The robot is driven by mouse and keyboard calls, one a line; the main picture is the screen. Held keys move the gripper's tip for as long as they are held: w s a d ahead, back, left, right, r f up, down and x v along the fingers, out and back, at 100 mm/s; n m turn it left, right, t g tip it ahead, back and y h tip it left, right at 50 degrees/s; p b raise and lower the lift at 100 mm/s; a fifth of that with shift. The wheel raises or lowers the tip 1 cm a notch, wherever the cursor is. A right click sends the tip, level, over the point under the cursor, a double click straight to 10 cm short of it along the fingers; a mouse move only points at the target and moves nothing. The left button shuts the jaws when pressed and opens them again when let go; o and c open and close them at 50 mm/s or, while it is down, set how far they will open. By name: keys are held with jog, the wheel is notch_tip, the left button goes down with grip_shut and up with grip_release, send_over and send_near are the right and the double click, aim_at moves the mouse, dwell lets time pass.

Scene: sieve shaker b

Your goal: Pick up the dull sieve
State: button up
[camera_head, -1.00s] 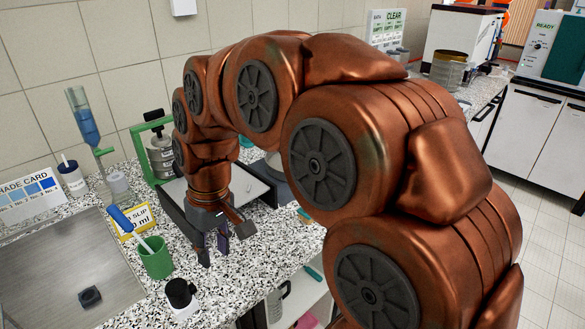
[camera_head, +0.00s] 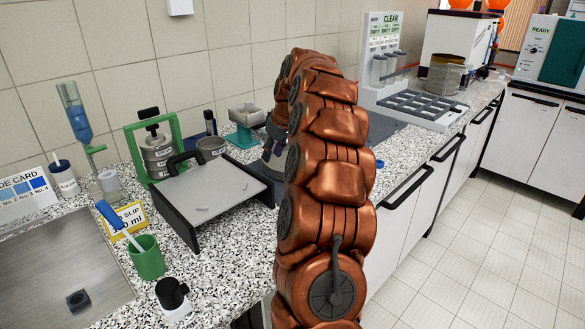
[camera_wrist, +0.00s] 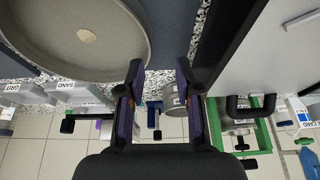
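A grey round sieve (camera_head: 211,148), likely the dull one, stands on the counter just right of the green clamp frame. In the wrist view a small grey labelled sieve (camera_wrist: 174,102), which appears to be the same one, shows beyond and between the fingers. My gripper (camera_wrist: 157,72) is open and empty, its two fingers apart. In the head view its dark body (camera_head: 272,150) is mostly hidden by my arm, right of the tilted tray. A grey metal stack (camera_head: 158,158) sits in the green frame (camera_head: 136,145).
A large round grey pan (camera_wrist: 85,28) lies close beside the left finger. A grey tilted tray (camera_head: 205,195) with a black handle is at the other side. A teal stand with a dish (camera_head: 246,117) is behind. A brassy sieve (camera_head: 447,75) stands far right.

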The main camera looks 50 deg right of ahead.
jog(key=shift+w+d+f+p, duration=0.15)
jog(key=shift+w+d+f, duration=0.15)
jog(key=shift+d+f, duration=0.35)
jog(key=shift+w+d+f+p, duration=0.15)
jog(key=shift+w+d+f, duration=0.15)
jog(key=shift+f, duration=0.5)
jog(key=x, duration=0.1)
jog(key=p+x, duration=0.1)
jog(key=x, duration=0.2)
jog(key=shift+a, duration=0.25)
jog(key=shift+w+f, duration=0.2)
jog(key=shift+f, duration=0.2)
grip_shut()
